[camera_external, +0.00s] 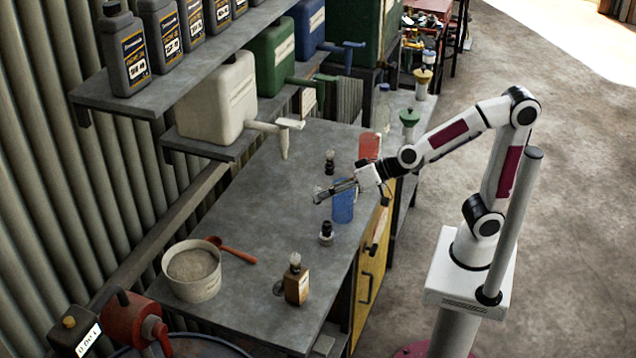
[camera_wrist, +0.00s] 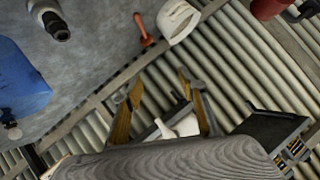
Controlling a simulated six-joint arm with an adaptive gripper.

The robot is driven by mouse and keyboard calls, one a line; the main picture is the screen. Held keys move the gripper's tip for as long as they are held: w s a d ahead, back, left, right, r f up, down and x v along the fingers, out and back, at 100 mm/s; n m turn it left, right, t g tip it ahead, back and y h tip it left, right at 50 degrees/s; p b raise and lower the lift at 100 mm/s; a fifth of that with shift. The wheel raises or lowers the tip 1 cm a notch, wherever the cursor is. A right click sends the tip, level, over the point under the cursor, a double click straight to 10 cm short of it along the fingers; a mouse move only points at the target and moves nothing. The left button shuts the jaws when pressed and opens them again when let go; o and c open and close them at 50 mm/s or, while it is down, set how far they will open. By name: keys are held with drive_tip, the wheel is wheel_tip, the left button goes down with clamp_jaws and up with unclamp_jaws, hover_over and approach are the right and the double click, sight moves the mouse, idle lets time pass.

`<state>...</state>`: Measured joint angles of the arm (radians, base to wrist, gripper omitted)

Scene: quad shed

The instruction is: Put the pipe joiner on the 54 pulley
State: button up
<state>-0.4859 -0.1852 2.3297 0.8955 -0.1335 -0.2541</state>
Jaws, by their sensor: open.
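My gripper (camera_external: 320,194) is open and empty above the bench, in front of and partly over a blue container (camera_external: 343,208). In the wrist view my two fingers (camera_wrist: 160,82) stand apart with nothing held between them. A small dark fitting with a pale base (camera_external: 326,233), perhaps the pipe joiner, stands on the bench nearer the camera than the blue container. It also appears at the upper left of the wrist view (camera_wrist: 52,22). A similar dark piece (camera_external: 330,162) stands behind the gripper. I cannot make out which thing is the 54 pulley; no number is readable.
A whitish tub (camera_external: 192,283) and an orange spoon (camera_external: 232,251) are at the left. A red object (camera_external: 370,147) is behind my wrist. A white canister (camera_external: 220,100) with a spout overhangs the back. The bench middle is clear.

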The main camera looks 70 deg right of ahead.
drive_tip(key=s+d+f+n+g+h, duration=0.1)
drive_tip(key=s+d+f+g+h, duration=0.1)
drive_tip(key=s+d, duration=0.8)
drive_tip(key=s+d+f+n+g+h, duration=0.1)
drive_tip(key=s+d+f+g, duration=0.3)
drive_tip(key=s+d, duration=0.7)
drive_tip(key=shift+s+h, duration=0.7)
drive_tip(key=shift+s, duration=0.5)
drive_tip(key=shift+f, duration=0.1)
